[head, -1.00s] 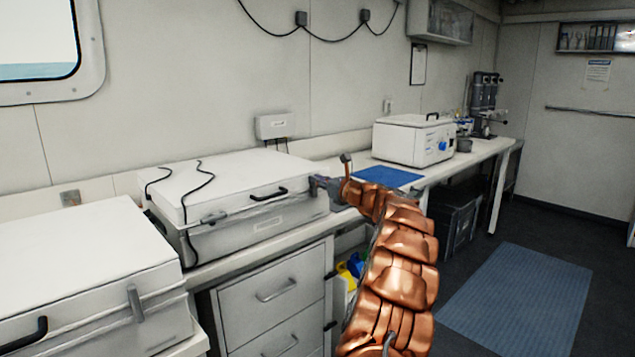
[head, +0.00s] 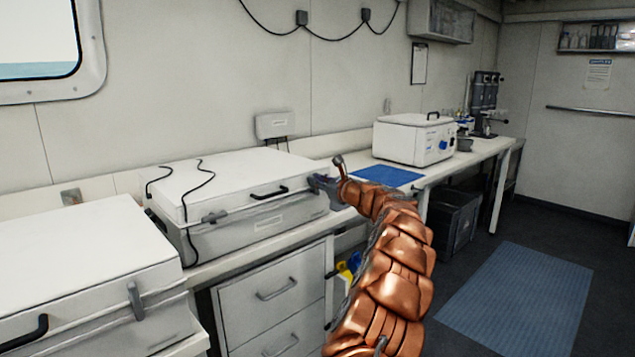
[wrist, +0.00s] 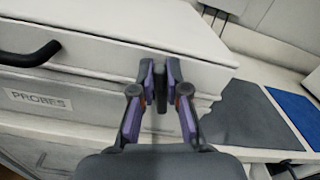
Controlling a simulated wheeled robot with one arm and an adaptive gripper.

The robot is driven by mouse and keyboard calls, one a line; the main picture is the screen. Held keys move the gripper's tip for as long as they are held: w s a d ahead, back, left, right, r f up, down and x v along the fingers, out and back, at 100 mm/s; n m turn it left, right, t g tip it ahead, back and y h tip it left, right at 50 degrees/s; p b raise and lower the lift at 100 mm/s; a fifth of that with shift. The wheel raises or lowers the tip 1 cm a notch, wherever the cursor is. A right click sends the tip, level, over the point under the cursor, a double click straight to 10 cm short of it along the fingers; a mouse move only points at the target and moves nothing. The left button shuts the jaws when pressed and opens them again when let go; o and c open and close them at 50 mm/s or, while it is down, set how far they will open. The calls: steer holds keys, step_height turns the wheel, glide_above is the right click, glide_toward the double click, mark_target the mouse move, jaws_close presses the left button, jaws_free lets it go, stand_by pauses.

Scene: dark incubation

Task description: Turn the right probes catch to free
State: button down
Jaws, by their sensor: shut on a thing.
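The probes box is a pale case with a grey lower body (head: 255,235), a white lid (head: 235,175) and a black handle (head: 269,193). In the wrist view its front label (wrist: 38,101) reads PROBES. Its left catch (head: 214,216) lies roughly sideways along the lid seam. My gripper (head: 322,184) is at the box's right front corner. In the wrist view my gripper (wrist: 161,85) has its purple-grey fingers shut on the dark right catch (wrist: 161,90), which stands roughly upright between them. The fingers hide much of the catch.
A second white case (head: 80,265) with an upright catch (head: 135,302) stands at the lower left. A blue mat (head: 387,175) and a white incubator-like box (head: 413,140) are on the bench to the right. Drawers (head: 275,300) are below the probes box.

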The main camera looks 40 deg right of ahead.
mark_target(305, 187)
steer(key=n+b, duration=0.2)
steer(key=a+f+n+b, duration=0.1)
steer(key=n+b, duration=0.1)
steer(key=n, duration=0.1)
steer(key=n+b, duration=0.2)
steer(key=n, duration=0.1)
steer(key=shift+w+a+f+b, duration=0.1)
steer(key=shift+a+f+b, duration=0.2)
steer(key=shift+a+b, duration=0.05)
steer(key=n+b, duration=0.2)
steer(key=n, duration=0.1)
steer(key=shift+a+f, duration=0.1)
steer(key=shift+f, duration=0.2)
steer(key=shift+f+n+b, duration=0.15)
steer(key=shift+n+b, duration=1.3)
steer(key=shift+n, duration=0.25)
steer(key=c, duration=1.2)
jaws_free()
steer(key=shift+o, duration=0.2)
